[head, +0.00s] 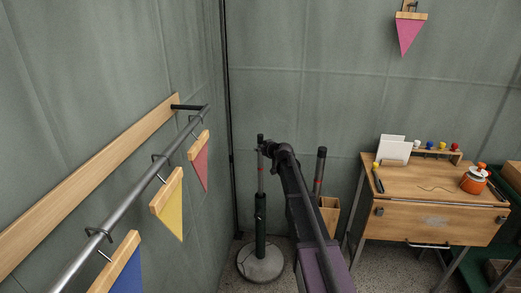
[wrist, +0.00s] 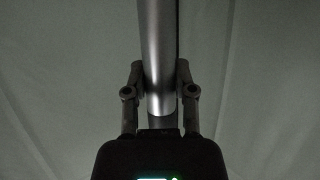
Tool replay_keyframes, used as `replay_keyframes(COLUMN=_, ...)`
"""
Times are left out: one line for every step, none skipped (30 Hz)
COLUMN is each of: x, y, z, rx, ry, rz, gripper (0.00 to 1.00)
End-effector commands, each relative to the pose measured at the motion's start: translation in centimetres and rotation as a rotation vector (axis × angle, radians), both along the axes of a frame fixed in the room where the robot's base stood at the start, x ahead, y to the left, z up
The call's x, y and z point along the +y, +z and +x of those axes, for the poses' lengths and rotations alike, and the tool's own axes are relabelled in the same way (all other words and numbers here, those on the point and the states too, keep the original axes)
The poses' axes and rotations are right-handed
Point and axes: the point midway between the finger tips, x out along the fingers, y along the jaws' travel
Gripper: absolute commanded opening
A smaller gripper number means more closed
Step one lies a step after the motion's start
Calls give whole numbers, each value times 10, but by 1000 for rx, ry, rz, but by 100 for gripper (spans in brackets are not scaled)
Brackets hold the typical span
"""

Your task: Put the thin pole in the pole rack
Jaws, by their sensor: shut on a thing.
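The thin pole (head: 260,178) is a grey upright pole with a dark top and a red band. Its lower end meets the dark green tube of a stand with a round grey base (head: 260,264); I cannot tell how deep it sits. My gripper (head: 262,148) is shut on the pole near its top. In the wrist view the silver pole (wrist: 155,50) runs between the two fingers of my gripper (wrist: 160,85). A wooden box (head: 330,212), possibly the pole rack, stands behind my arm to the right, partly hidden.
A metal rail (head: 135,190) with hanging pennants runs along the left wall. A wooden desk (head: 430,200) with cards, small coloured items and an orange pot (head: 474,181) stands at right. A pink pennant (head: 409,35) hangs on the back wall.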

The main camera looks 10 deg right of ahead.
Motion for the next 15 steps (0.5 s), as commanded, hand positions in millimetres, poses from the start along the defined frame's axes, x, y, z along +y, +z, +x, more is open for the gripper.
replay_keyframes(x=0, y=8, z=0, rx=0, ry=0, rz=0, gripper=0)
replay_keyframes(x=0, y=10, z=0, rx=0, ry=0, rz=0, gripper=0)
replay_keyframes(x=0, y=13, z=0, rx=0, ry=0, rz=0, gripper=0)
replay_keyframes(x=0, y=15, z=0, rx=0, ry=0, rz=0, gripper=0)
replay_keyframes(x=0, y=17, z=0, rx=0, ry=0, rz=0, gripper=0)
replay_keyframes(x=0, y=20, z=0, rx=0, ry=0, rz=0, gripper=0)
replay_keyframes(x=0, y=22, z=0, rx=0, ry=0, rz=0, gripper=0)
replay_keyframes(x=0, y=24, z=0, rx=0, ry=0, rz=0, gripper=0)
replay_keyframes(x=0, y=27, z=0, rx=0, ry=0, rz=0, gripper=0)
replay_keyframes(x=0, y=29, z=0, rx=0, ry=0, rz=0, gripper=0)
replay_keyframes(x=0, y=31, z=0, rx=0, ry=0, rz=0, gripper=0)
replay_keyframes(x=0, y=34, z=0, rx=0, ry=0, rz=0, gripper=0)
replay_keyframes(x=0, y=36, z=0, rx=0, ry=0, rz=0, gripper=0)
replay_keyframes(x=0, y=38, z=0, rx=0, ry=0, rz=0, gripper=0)
replay_keyframes(x=0, y=40, z=0, rx=0, ry=0, rz=0, gripper=0)
